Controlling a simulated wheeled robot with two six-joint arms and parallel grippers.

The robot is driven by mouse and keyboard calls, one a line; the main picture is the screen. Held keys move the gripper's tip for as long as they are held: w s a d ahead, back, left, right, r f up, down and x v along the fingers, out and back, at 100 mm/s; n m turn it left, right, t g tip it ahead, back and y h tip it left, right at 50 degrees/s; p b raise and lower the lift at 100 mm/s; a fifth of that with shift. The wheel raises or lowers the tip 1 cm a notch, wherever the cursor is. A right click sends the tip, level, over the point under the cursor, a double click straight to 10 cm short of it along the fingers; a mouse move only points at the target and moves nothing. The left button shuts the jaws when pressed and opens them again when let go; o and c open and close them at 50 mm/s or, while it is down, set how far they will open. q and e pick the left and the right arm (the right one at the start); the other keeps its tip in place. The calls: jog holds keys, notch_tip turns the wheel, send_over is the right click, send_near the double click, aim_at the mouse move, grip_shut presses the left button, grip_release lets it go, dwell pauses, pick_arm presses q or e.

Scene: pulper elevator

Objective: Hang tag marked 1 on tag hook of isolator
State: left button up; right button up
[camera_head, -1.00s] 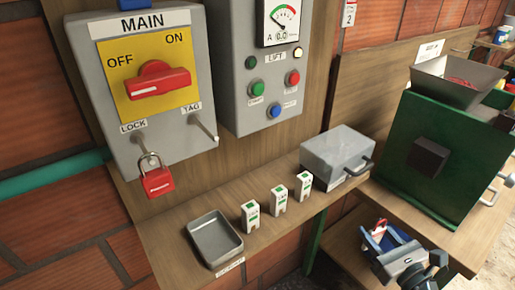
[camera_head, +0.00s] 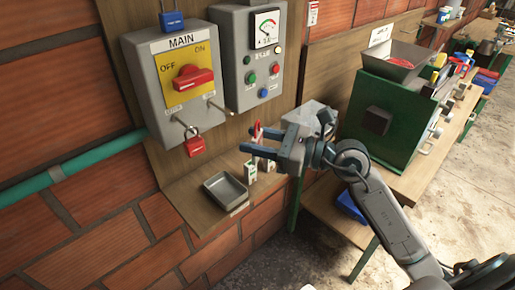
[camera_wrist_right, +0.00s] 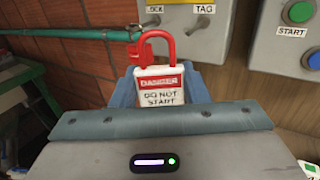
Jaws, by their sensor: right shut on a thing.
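The isolator (camera_head: 138,62) is the grey MAIN box with a yellow plate and red handle, pointing to OFF. Its tag hook (camera_head: 218,105) sticks out at the lower right and is bare. A red padlock (camera_head: 194,143) hangs from the LOCK hook. My right gripper (camera_head: 252,139) is shut on a tag (camera_wrist_right: 160,90), white with a red band reading DANGER DO NOT START and a red loop on top. The tag is upright, to the right of and below the tag hook, apart from it. Its number cannot be read. My left gripper is out of view.
The LIFT control box (camera_head: 236,85) is right of the isolator. The green pulper (camera_head: 385,120) stands further right, with a blue bin (camera_head: 350,206) below.

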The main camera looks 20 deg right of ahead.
jog(key=shift+a+r, duration=0.25)
jog(key=shift+a, duration=0.05)
jog(key=shift+w+f, duration=0.15)
jog(key=shift+w, duration=0.65)
pick_arm(q)
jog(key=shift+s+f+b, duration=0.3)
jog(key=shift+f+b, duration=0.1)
jog(key=shift+b, duration=0.15)
pick_arm(e)
jog(key=w+a+f, duration=0.1)
jog(key=w+a, duration=0.2)
jog(key=w, duration=0.4)
jog(key=shift+w+f, duration=0.15)
jog(key=shift+f, duration=0.15)
